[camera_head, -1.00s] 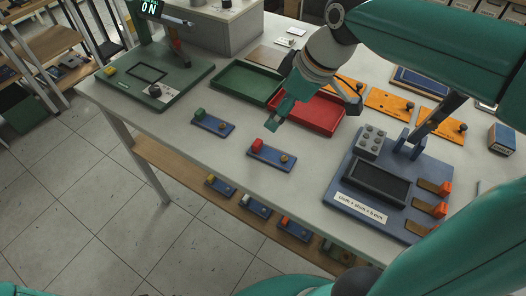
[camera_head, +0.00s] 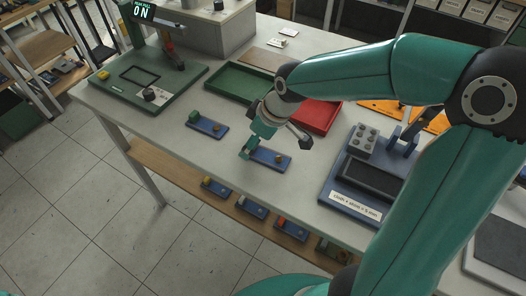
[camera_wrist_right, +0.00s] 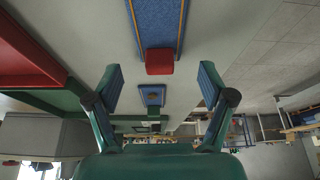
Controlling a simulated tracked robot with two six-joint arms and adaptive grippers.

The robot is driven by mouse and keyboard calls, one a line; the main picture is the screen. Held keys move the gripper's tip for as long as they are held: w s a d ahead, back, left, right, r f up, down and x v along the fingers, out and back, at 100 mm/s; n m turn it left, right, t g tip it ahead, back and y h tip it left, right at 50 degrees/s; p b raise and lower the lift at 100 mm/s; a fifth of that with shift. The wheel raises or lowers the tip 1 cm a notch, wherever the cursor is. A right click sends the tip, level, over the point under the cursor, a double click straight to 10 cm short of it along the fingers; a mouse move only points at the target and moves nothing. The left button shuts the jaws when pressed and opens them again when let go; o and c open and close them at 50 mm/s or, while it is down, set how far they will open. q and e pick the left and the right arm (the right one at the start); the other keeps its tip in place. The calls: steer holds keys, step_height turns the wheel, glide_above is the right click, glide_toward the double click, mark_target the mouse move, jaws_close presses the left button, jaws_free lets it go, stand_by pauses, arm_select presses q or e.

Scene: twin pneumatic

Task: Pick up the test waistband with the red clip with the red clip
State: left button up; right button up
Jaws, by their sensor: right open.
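The test waistband (camera_head: 270,158) is a blue strip with a brass-coloured knob, lying on the table's front part in the head view. In the right wrist view the waistband (camera_wrist_right: 155,22) has its red clip (camera_wrist_right: 159,61) at the end nearer my fingers. In the head view the clip is hidden behind a finger. My right gripper (camera_head: 274,146) is over the waistband. In the right wrist view my right gripper (camera_wrist_right: 160,82) is open and empty, its fingers spread to either side of the clip line, not closed on it. My left gripper is not in view.
A blue strip with a green clip (camera_head: 206,125) lies to the left. A green tray (camera_head: 236,84) and a red tray (camera_head: 322,116) stand behind. A blue station (camera_head: 345,200) stands to the right, a green station (camera_head: 125,96) at far left. More strips lie on the lower shelf (camera_head: 180,168).

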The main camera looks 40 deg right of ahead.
steer(key=shift+x, duration=1.2)
steer(key=c, duration=1.2)
steer(key=shift+r, duration=0.2)
steer(key=shift+c, duration=0.2)
